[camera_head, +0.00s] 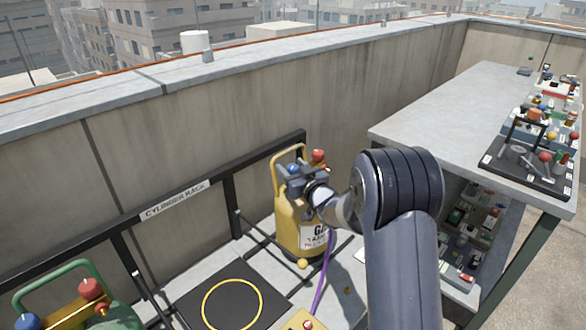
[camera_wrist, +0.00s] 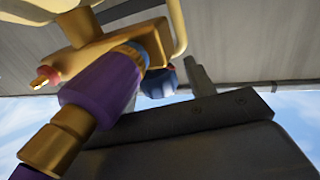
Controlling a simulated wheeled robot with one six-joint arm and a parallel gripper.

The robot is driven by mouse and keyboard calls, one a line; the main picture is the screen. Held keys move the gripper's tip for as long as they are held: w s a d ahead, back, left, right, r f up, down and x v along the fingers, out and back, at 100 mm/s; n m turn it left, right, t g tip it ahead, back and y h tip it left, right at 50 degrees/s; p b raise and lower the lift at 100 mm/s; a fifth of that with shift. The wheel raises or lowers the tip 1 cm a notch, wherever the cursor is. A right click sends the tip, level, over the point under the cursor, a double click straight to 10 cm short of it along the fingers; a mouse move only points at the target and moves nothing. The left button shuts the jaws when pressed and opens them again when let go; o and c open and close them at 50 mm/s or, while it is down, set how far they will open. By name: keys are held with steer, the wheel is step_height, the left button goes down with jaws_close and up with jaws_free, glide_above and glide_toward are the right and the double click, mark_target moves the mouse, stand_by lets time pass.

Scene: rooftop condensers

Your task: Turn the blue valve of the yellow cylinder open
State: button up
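The yellow cylinder (camera_head: 290,222) stands upright at the rack, with a gold handle and a white label. Its blue valve (camera_head: 293,168) shows at the top left of its head, and a red knob (camera_head: 318,155) to the right. My gripper (camera_head: 300,178) is at the cylinder's head, close to the blue valve. In the wrist view, the blue valve (camera_wrist: 159,83) is partly hidden behind a purple hose fitting (camera_wrist: 105,85). One grey finger (camera_wrist: 199,76) shows just right of the valve. The other finger is hidden, so contact and opening are unclear.
A purple hose (camera_head: 322,272) hangs from the cylinder. The black cylinder rack (camera_head: 180,202) runs along the parapet. A grey bench (camera_head: 450,115) with several tools is at right. A black pad (camera_head: 205,290) lies empty.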

steer(key=c, duration=0.9)
steer(key=shift+d+r+n+g+y+p, duration=0.1)
steer(key=shift+n+g+y+p, duration=0.25)
steer(key=shift+y, duration=0.25)
steer(key=shift+n+g+y+p, duration=0.75)
steer(key=shift+n+y+p, duration=0.15)
steer(key=shift+y, duration=0.2)
steer(key=n+g+y+p, duration=0.2)
steer(key=n+g+y, duration=0.1)
steer(key=g, duration=0.1)
steer(key=shift+w+n+y, duration=0.1)
steer(key=shift+n+y, duration=0.2)
steer(key=shift+n, duration=0.05)
steer(key=n+g+y, duration=0.1)
steer(key=n+g, duration=0.1)
steer(key=g, duration=0.1)
steer(key=n+g+y, duration=0.1)
steer(key=n+g, duration=0.1)
steer(key=g, duration=0.1)
steer(key=shift+f, duration=0.2)
steer(key=shift+n+g+y, duration=0.3)
steer(key=shift+n+g, duration=0.5)
steer(key=shift+g, duration=0.5)
steer(key=shift+r+n+g, duration=0.15)
steer(key=shift+n+g, duration=0.25)
steer(key=shift+g, duration=0.3)
